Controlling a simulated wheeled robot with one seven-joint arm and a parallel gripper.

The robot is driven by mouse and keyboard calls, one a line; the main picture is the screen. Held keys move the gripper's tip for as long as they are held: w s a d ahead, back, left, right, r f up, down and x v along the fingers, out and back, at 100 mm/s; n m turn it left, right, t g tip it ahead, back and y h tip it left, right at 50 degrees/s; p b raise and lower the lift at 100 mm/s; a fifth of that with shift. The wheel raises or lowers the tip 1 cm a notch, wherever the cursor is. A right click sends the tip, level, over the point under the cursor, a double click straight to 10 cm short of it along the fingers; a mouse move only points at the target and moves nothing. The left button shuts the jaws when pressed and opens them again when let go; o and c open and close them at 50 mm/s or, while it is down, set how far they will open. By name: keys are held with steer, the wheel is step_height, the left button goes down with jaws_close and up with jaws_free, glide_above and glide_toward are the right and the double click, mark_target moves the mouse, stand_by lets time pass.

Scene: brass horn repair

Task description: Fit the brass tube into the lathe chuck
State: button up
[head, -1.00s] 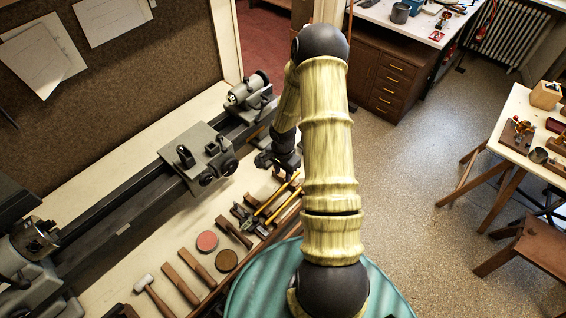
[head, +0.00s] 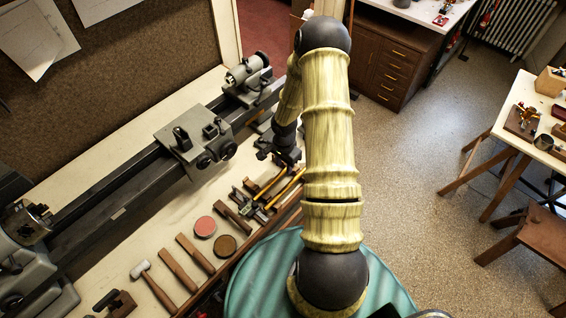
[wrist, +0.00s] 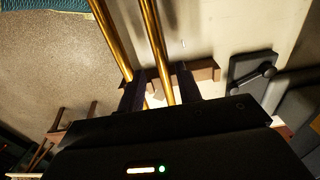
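The lathe chuck (head: 34,220) is at the left of the head view, on the headstock at the near end of the lathe. Two brass tubes lie side by side on the bench, a left one (head: 268,183) and a right one (head: 287,189). My gripper (head: 280,158) is by their far ends. In the wrist view my gripper (wrist: 160,87) is open, its dark fingers apart. One tube (wrist: 153,40) runs between the fingers; the other (wrist: 108,38) passes by the left finger. I cannot tell whether either finger touches a tube.
A mallet (head: 153,283), wooden-handled tools and two round tins (head: 205,227) lie on the near bench. Open floor (head: 420,170) lies to the right, before a table (head: 508,135).

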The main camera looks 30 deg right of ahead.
mark_target(283, 171)
steer(key=shift+a+f+b, duration=0.2)
steer(key=shift+f+b, duration=1.45)
steer(key=shift+f, duration=0.4)
jaws_close()
steer(key=shift+r+p, duration=2.05)
steer(key=shift+r, duration=0.8)
steer(key=shift+f, duration=0.1)
